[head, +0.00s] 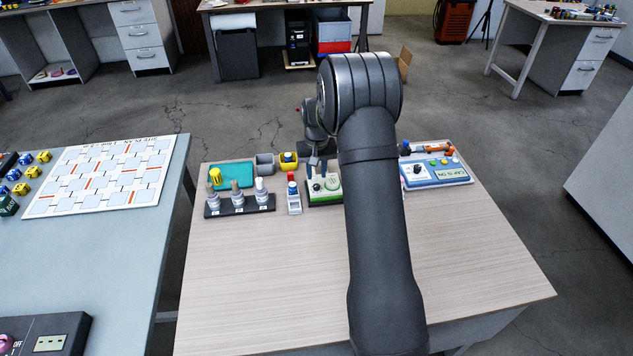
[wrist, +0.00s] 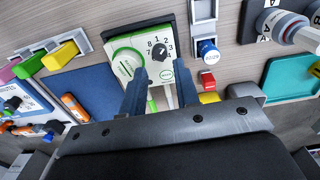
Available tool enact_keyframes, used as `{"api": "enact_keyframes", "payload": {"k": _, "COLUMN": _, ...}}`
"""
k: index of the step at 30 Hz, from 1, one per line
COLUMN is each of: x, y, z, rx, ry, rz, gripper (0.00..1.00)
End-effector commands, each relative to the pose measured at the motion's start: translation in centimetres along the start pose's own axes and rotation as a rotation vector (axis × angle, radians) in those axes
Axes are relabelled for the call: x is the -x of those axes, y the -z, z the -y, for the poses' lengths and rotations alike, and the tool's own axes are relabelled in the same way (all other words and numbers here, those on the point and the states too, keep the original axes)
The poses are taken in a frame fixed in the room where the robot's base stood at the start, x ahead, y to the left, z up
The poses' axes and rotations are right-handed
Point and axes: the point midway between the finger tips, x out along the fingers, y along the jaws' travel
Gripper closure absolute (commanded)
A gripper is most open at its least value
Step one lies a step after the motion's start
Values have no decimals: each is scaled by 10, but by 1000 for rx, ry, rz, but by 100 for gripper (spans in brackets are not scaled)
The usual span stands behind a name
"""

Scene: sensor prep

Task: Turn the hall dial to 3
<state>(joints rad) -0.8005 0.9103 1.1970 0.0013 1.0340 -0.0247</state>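The dial panel (wrist: 122,45) is a white-faced plate with green edging, in the upper middle of the wrist view. Its small black knob (wrist: 159,52) is ringed by printed numbers, with 8, 1 and 2 along the top; I cannot tell for sure which number it points to. The panel also shows in the head view (head: 325,198), partly hidden by my arm. My gripper (wrist: 160,85) is open, its two blue-grey fingers apart with nothing between them. The fingers reach toward the panel, one on each side of the knob in the wrist view; no contact is visible.
A white module with a blue button (wrist: 207,50) stands beside the panel. A blue-and-white device (head: 440,180) is at right. The front tabletop is clear.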

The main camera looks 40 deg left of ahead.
Motion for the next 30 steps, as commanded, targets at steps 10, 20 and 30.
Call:
{"api": "enact_keyframes", "payload": {"k": 10, "x": -44, "y": 0, "z": 0, "rx": 0, "ry": 0, "rz": 1, "gripper": 71}}
{"api": "enact_keyframes", "payload": {"k": 20, "x": -47, "y": 0, "z": 0, "rx": 0, "ry": 0, "rz": 0, "gripper": 71}}
{"api": "enact_keyframes", "payload": {"k": 30, "x": -47, "y": 0, "z": 0, "rx": -5, "ry": 0, "rz": 0, "gripper": 100}}
